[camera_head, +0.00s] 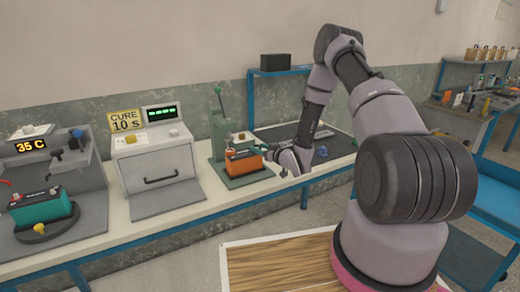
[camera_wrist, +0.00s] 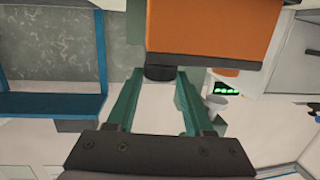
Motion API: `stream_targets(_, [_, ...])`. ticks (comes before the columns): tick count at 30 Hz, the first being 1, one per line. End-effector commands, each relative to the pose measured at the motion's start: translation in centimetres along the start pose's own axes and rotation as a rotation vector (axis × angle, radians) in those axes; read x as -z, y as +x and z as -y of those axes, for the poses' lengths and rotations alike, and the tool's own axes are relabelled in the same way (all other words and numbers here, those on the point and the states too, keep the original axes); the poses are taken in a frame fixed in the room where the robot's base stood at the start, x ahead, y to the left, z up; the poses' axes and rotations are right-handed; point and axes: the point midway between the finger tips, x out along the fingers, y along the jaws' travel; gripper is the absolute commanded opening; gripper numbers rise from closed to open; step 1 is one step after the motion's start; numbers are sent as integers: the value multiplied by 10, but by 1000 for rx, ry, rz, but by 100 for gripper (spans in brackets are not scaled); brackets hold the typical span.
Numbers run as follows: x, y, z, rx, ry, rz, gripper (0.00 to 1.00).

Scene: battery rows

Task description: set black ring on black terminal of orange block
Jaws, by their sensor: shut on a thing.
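The orange block (camera_head: 242,163) stands in a green press fixture (camera_head: 218,150) on the bench in the head view. In the wrist view the orange block (camera_wrist: 215,28) fills the top middle, very close. My gripper (camera_head: 263,147) is at the right end of the block, around its top edge. In the wrist view the green fingers of my gripper (camera_wrist: 160,75) are shut on a small black piece, which looks like the black ring (camera_wrist: 160,73), right at the block's edge. The black terminal cannot be told apart from it, and I cannot tell whether they touch.
A curing box (camera_head: 155,155) with a lit display stands between. A dark mat (camera_head: 330,145) lies right of the fixture. The press lever (camera_head: 220,100) rises behind the block.

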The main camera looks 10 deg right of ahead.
Motion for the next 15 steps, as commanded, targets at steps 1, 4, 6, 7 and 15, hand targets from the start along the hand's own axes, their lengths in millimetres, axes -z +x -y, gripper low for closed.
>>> stream_targets(1, [1,0,0,0,-1,-1,1])
stream_targets(4, [1,0,0,0,-1,-1,1])
stream_targets(6, [0,0,0,0,0,0,1])
stream_targets(7, [-1,0,0,0,0,0,1])
stream_targets(15, [-2,0,0,0,-1,0,83])
